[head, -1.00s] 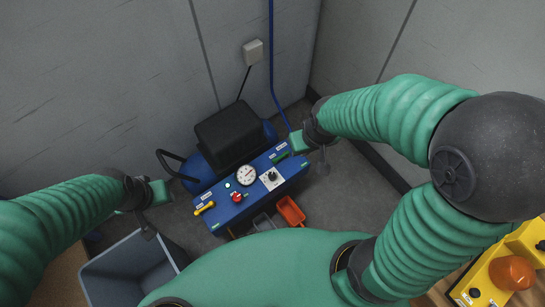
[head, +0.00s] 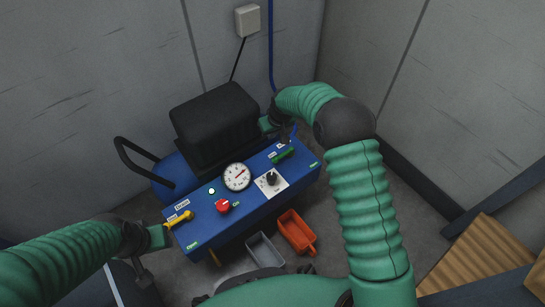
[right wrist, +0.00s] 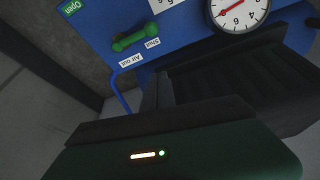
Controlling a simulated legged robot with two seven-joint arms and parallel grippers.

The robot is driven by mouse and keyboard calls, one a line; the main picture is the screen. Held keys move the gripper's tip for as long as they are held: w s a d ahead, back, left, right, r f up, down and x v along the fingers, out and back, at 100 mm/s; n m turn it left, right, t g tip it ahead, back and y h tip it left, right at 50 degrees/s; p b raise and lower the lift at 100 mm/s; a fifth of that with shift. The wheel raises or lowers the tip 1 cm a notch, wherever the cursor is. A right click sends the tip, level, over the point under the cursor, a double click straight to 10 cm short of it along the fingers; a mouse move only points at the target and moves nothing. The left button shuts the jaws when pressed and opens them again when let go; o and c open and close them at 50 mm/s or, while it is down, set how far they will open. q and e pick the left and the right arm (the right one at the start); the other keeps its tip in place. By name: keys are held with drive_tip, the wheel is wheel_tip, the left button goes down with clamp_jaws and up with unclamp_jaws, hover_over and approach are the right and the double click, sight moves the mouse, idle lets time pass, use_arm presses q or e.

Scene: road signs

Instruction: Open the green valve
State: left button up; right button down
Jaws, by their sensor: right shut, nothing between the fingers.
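The green valve (head: 283,155) is a small lever on the right part of the blue panel's top. In the right wrist view the green valve (right wrist: 135,37) lies by the "Shut" label, with the "Open" label farther left. My right gripper (head: 287,136) is shut and empty, just behind the valve near the black motor housing; I see no clear contact.
The blue panel (head: 210,217) carries a gauge (head: 237,177), a red knob (head: 222,206), a black dial (head: 271,178) and a yellow lever (head: 178,219). The black housing (head: 215,120) stands behind. Orange (head: 296,232) and grey (head: 264,249) bins lie in front. Walls close the back.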

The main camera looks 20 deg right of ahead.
drive_tip(key=b+x, duration=0.7)
drive_tip(key=x, duration=0.3)
drive_tip(key=shift+s+f, duration=0.1)
drive_tip(key=shift+f, duration=0.15)
drive_tip(key=s, duration=0.1)
drive_tip(key=s+b, duration=0.2)
drive_tip(key=shift+s+d+f, duration=0.15)
drive_tip(key=shift+s+d, duration=0.15)
drive_tip(key=shift+s, duration=0.1)
